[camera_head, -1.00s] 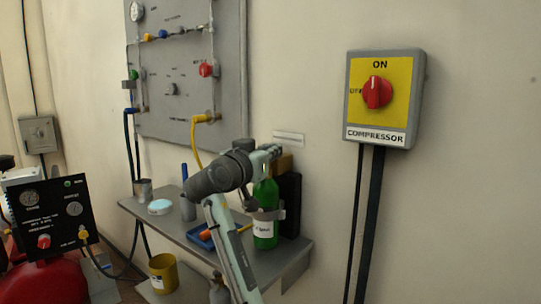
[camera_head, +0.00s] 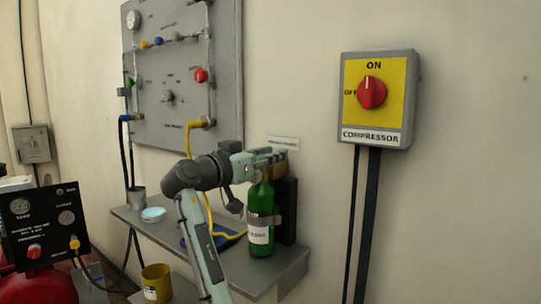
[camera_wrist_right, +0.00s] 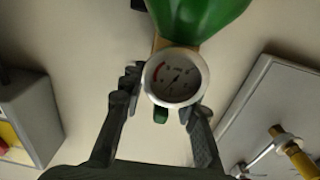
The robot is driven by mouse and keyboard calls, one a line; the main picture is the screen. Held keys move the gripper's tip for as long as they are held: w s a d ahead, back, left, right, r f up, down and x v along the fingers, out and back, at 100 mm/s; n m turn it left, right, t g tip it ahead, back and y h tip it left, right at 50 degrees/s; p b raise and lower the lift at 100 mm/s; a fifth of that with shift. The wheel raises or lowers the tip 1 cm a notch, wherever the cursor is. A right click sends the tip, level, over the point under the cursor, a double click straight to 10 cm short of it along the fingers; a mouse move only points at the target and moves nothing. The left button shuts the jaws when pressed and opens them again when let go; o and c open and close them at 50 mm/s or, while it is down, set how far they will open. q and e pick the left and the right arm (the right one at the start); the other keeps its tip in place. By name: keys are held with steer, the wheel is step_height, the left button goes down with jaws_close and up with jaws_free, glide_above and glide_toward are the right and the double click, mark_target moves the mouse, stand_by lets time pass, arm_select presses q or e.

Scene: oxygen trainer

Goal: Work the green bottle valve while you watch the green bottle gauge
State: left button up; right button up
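The green bottle (camera_head: 260,212) stands upright on the grey shelf, against a dark bracket on the wall. The needle is too small to read surely. A small green knob (camera_wrist_right: 160,116), seemingly the valve, shows just below the gauge, largely hidden behind it. My right gripper (camera_head: 262,162) is at the bottle's top. In the wrist view its fingers (camera_wrist_right: 160,96) are apart, either side of the gauge and knob; contact cannot be told. My left gripper is out of view.
The shelf (camera_head: 165,235) also holds a white-blue disc (camera_head: 153,214) and a metal cup (camera_head: 137,196). A yellow hose (camera_head: 196,138) hangs from the grey wall panel (camera_head: 222,95). The compressor switch (camera_head: 371,92) is on the wall at right. A yellow bucket (camera_head: 157,280) stands below.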

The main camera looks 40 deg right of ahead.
steer(key=shift+a, duration=0.1)
steer(key=v, duration=1.2)
stand_by(0.9)
